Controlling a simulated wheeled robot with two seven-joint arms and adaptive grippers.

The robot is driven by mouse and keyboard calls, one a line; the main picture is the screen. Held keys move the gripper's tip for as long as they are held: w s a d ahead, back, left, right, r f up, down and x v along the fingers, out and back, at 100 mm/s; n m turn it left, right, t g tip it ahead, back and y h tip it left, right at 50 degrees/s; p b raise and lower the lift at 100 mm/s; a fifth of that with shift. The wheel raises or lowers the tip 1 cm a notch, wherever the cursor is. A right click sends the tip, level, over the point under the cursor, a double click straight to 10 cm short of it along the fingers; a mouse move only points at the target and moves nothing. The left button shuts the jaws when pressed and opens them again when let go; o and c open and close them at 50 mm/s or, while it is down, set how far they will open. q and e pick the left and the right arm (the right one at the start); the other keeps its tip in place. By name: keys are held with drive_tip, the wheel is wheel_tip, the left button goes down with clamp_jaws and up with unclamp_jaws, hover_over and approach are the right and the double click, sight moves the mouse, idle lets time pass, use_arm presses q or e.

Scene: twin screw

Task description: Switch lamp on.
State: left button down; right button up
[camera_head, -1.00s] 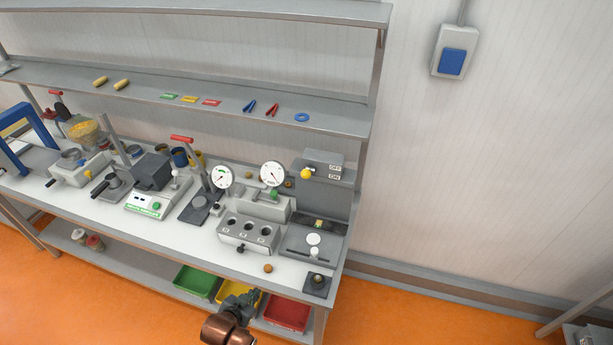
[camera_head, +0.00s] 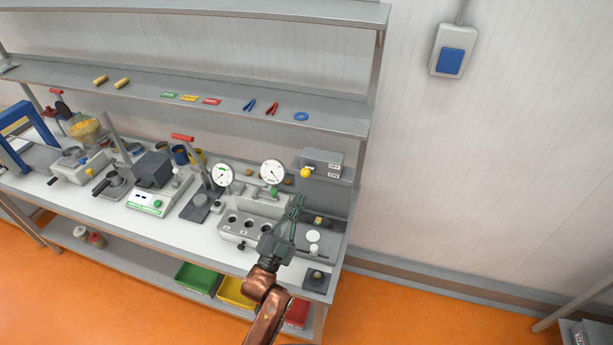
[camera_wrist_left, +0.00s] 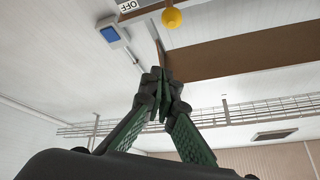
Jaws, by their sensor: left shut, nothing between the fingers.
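A grey switch box (camera_head: 324,160) with OFF and ON labels sits at the right end of the bench, under the shelf. A yellow ball knob (camera_head: 305,172) sticks out at its left front. In the left wrist view the yellow knob (camera_wrist_left: 172,18) shows at the top, beside the OFF label (camera_wrist_left: 128,6). My left gripper (camera_head: 298,200) is shut and empty, with its fingers pointing up, below and apart from the knob. Its closed tips (camera_wrist_left: 160,75) also show in the wrist view. I cannot make out a lamp. My right gripper is not in view.
A wall box with a blue face (camera_head: 452,62) hangs on the right wall. Two round gauges (camera_head: 272,172) and a grey block with holes (camera_head: 250,228) stand left of my gripper. The shelf (camera_head: 300,122) runs above. Free floor lies to the right.

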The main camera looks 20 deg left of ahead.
sight(307, 171)
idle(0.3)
use_arm(q)
drive_tip(key=p+x, duration=0.4)
drive_tip(key=x, duration=0.6)
drive_tip(key=a+f, duration=0.1)
drive_tip(key=w+a+f, duration=0.1)
drive_tip(key=f, duration=0.1)
drive_tip(key=shift+f, duration=0.15)
drive_tip(key=shift+s+a, duration=0.1)
drive_tip(key=shift+a, duration=0.05)
